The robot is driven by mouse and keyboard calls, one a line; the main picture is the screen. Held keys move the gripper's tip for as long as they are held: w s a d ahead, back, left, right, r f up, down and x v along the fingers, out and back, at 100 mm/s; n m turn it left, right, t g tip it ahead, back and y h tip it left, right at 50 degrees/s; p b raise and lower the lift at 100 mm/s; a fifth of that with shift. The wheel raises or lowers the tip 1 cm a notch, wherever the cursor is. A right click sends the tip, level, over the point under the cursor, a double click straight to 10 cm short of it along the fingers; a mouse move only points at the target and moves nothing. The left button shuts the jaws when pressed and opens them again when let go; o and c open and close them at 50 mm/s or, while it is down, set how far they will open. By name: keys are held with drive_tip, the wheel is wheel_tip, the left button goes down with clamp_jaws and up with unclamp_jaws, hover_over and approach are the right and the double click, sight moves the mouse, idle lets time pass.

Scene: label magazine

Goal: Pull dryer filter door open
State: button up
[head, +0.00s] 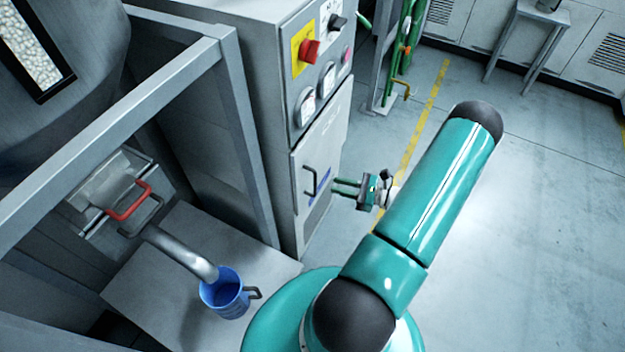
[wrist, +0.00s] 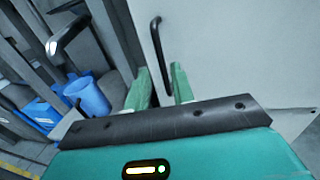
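The dryer filter door (head: 322,155) is a light grey panel on the front of the grey cabinet, and it looks closed. Its black bar handle (head: 310,182) stands out near the panel's left edge. My gripper (head: 334,187) is just to the right of the handle in the head view, with its fingers pointing at it and a small gap between. In the wrist view the two green fingers (wrist: 161,88) are apart, and the black handle (wrist: 159,50) runs down between them in the picture. I see no contact with the handle.
Above the door are a red knob (head: 309,50) and gauges. At left, a blue jug (head: 226,294) stands under a metal spout (head: 182,252), beside a grey frame post (head: 246,140). Open floor (head: 520,200) lies to the right.

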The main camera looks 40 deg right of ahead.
hover_over(315, 195)
drive_tip(key=shift+w+d, duration=0.2)
drive_tip(key=shift+c, duration=0.5)
clamp_jaws()
